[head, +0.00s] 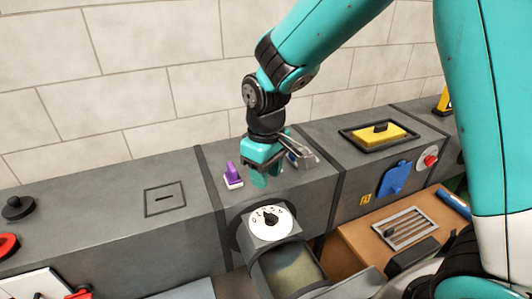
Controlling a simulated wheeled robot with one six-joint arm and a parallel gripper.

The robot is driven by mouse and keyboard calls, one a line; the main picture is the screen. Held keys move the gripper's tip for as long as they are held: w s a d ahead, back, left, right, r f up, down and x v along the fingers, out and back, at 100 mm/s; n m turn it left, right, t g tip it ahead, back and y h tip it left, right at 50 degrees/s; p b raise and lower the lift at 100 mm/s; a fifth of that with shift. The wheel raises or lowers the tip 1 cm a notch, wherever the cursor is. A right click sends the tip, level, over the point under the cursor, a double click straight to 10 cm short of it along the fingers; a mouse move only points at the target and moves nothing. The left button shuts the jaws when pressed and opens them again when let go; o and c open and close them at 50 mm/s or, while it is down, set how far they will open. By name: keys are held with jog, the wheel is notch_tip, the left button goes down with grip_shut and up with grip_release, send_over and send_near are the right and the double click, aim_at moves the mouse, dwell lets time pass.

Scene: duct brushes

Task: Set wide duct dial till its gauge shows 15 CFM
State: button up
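The numbers are too small to read surely, and I cannot make out a CFM reading. A wide round duct piece (292,270) runs from below it toward me. My gripper (266,177) hangs above and behind the dial, apart from it, over the duct top. Its fingertips are small and partly hidden, so I cannot tell whether they are open.
A purple knob (233,175) stands just left of my gripper. A yellow handled cover (380,133), blue plate (395,178) and red knob (430,160) are at right. A black knob (18,208) is far left. A grate (405,229) lies on a brown box.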

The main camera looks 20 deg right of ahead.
notch_tip(320, 180, up, 6)
dwell(0.6)
jog(key=s+a+r+y, duration=0.2)
jog(key=s, duration=0.7)
jog(key=s+a+r+n+y, duration=0.1)
jog(key=s+a+r+y, duration=0.1)
jog(key=s, duration=0.8)
jog(key=shift+s, duration=0.15)
